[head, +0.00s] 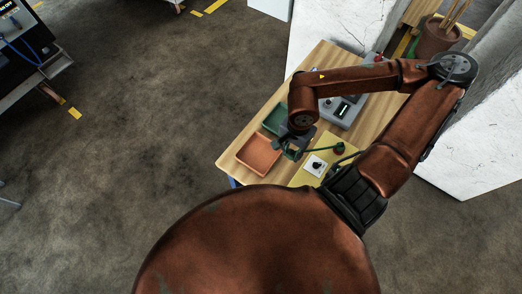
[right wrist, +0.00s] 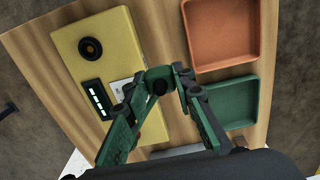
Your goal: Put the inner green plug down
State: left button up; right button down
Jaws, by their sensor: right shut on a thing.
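My right gripper (head: 293,150) is low over the table, beside the orange tray and the yellow panel. An orange tray (head: 258,157) and a green tray (head: 272,122) lie side by side on the table. The orange tray also shows at upper right in the wrist view (right wrist: 222,35), with the green tray (right wrist: 238,102) below it. My left gripper is not in view.
A yellow panel (right wrist: 82,35) with a dark round fitting and a lit display lies beside the trays on the wooden table (head: 230,162). A grey device (head: 342,110) stands farther back. A plant pot (head: 437,38) and white walls are behind. Open floor lies left.

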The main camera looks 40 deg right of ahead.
jog(key=w+f, duration=0.3)
jog(key=w, duration=0.1)
jog(key=w+f+p, duration=0.1)
jog(key=w+f, duration=0.1)
jog(key=w, duration=0.2)
jog(key=w+f, duration=0.3)
jog(key=w, duration=0.1)
jog(key=shift+w+a+f, duration=0.3)
jog(key=shift+w+a, duration=0.05)
jog(key=shift+w+a+f+p, duration=0.1)
jog(key=shift+w+f+p, duration=0.35)
jog(key=shift+f, duration=0.3)
notch_tip(320, 180, down, 3)
jog(key=shift+r+p, duration=0.1)
jog(key=shift+p, duration=0.3)
jog(key=shift+f+b, duration=0.2)
jog(key=shift+b, duration=0.1)
jog(key=c, duration=1.6)
grip_release()
